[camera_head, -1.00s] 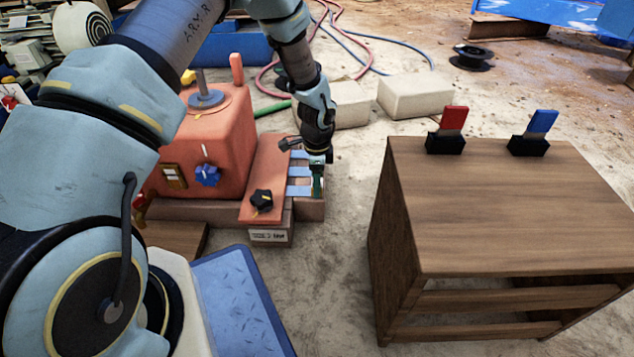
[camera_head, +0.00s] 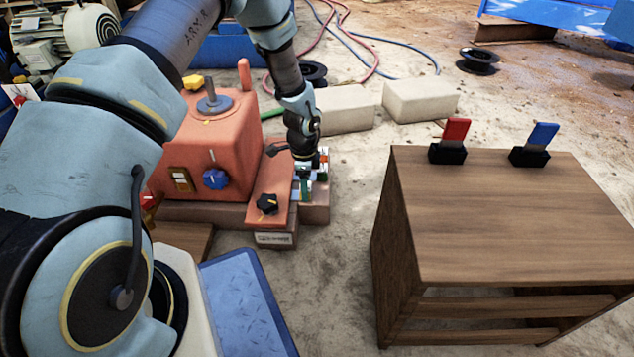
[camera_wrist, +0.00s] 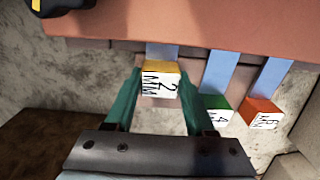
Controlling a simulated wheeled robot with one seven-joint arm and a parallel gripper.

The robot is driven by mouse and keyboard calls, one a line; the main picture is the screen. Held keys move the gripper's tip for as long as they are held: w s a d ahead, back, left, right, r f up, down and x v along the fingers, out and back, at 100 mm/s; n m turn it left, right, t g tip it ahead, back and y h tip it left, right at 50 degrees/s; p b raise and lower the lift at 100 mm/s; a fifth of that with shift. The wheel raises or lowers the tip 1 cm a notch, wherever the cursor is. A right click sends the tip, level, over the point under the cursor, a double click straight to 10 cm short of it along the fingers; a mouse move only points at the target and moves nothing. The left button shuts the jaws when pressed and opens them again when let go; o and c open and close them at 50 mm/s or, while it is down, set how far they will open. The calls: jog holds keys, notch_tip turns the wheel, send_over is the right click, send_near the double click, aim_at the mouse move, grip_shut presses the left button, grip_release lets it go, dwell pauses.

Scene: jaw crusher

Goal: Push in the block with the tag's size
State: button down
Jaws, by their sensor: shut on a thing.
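A block with a yellow top (camera_wrist: 162,68) and a white face marked "2 MM" sits at the end of a blue-grey strip in the wrist view. My gripper (camera_wrist: 161,77) has its two green fingers on either side of this block, shut on it. To its right are a green-topped block (camera_wrist: 216,110) marked with a 4 and an orange-topped block (camera_wrist: 261,112) whose marking is hard to read, each on its own strip. In the head view my gripper (camera_head: 303,176) is at the right side of the orange crusher (camera_head: 213,145). The white tag (camera_head: 274,239) is too small to read.
A black star knob (camera_head: 267,204) sits on the orange plate beside the strips. A wooden table (camera_head: 500,220) with a red switch (camera_head: 456,131) and a blue switch (camera_head: 542,133) stands to the right. Pale blocks (camera_head: 420,100) lie behind. The ground between crusher and table is clear.

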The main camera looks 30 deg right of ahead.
jog(key=shift+w+a, duration=0.15)
jog(key=shift+a, duration=0.1)
jog(key=shift+c, duration=1.2)
grip_release()
notch_tip(320, 180, up, 11)
jog(key=p, duration=0.5)
jog(key=shift+f, duration=0.1)
